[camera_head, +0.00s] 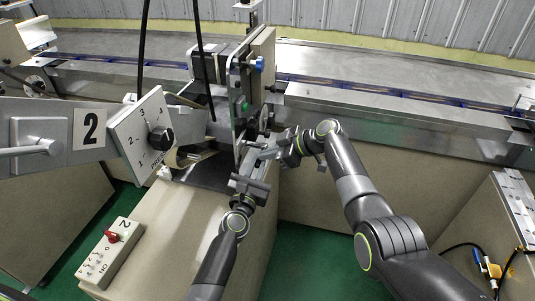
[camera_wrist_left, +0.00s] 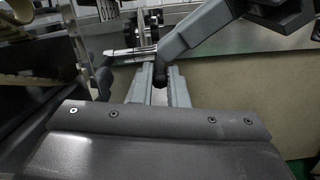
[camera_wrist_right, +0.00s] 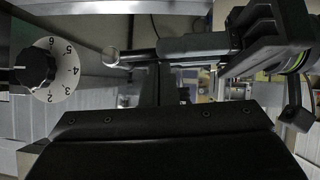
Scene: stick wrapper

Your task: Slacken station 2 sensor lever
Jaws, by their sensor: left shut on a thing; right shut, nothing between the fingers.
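The station 2 machine has a tall grey plate assembly (camera_head: 257,75) with a blue knob (camera_head: 259,64) and a green knob (camera_head: 244,105). My left gripper (camera_head: 255,168) is at the lower part of this assembly. In the left wrist view its fingers (camera_wrist_left: 160,88) are shut around a dark rounded piece (camera_wrist_left: 161,75), which looks like the end of the sensor lever. The rest of the lever is hidden behind the grippers in the head view. My right gripper (camera_head: 275,149) is shut and empty just beyond the left one, close to the assembly.
A control box (camera_head: 109,254) with a red switch sits below. A metal conveyor (camera_head: 400,115) runs behind. In the right wrist view a numbered dial (camera_wrist_right: 45,75) is at left.

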